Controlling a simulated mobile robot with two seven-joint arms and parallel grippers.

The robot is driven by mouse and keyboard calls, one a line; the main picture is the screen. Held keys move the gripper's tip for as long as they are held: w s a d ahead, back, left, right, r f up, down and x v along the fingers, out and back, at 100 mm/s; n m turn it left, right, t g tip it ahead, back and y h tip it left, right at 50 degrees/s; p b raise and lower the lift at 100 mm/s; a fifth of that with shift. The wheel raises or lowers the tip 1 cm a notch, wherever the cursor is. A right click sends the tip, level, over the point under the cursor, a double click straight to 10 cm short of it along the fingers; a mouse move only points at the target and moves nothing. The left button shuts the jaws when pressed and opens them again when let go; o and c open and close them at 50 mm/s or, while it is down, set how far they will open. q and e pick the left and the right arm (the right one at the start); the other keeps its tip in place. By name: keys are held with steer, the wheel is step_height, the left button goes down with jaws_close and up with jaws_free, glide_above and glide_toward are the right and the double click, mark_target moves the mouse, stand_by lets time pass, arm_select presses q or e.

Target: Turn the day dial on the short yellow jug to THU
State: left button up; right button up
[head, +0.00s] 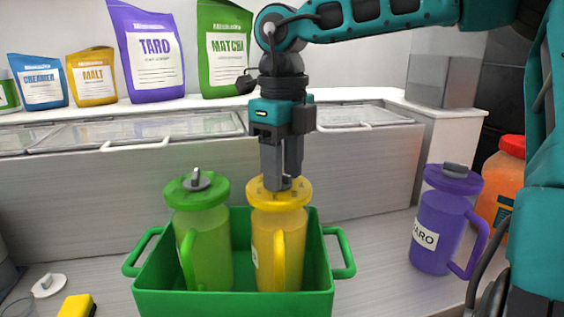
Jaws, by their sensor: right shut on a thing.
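The yellow jug (279,237) stands upright in a green crate (234,303), to the right of a green jug (203,240). Its yellow lid carries the day dial, with small dark marks around the rim that are too small to read. My right gripper (280,184) points straight down over the middle of the lid. It is shut on the grey dial knob (276,184), which its fingers mostly hide. Which day the dial points to cannot be told. My left gripper is not in view.
A purple jug labelled TARO (441,230) and an orange jar (503,185) stand at the right of the counter. A yellow sponge (77,306) lies at the lower left. Pouches, including a purple one (151,55), line the shelf behind.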

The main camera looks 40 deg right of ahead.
steer(key=n, duration=0.3)
steer(key=shift+d+n+p, duration=0.1)
steer(key=shift+n+p, duration=0.2)
steer(key=shift+p, duration=0.05)
steer(key=shift+w+d+n+p, duration=0.15)
steer(key=shift+n+p, duration=0.2)
steer(key=shift+n, duration=1.35)
steer(key=o, duration=1)
step_height(320, 180, up, 13)
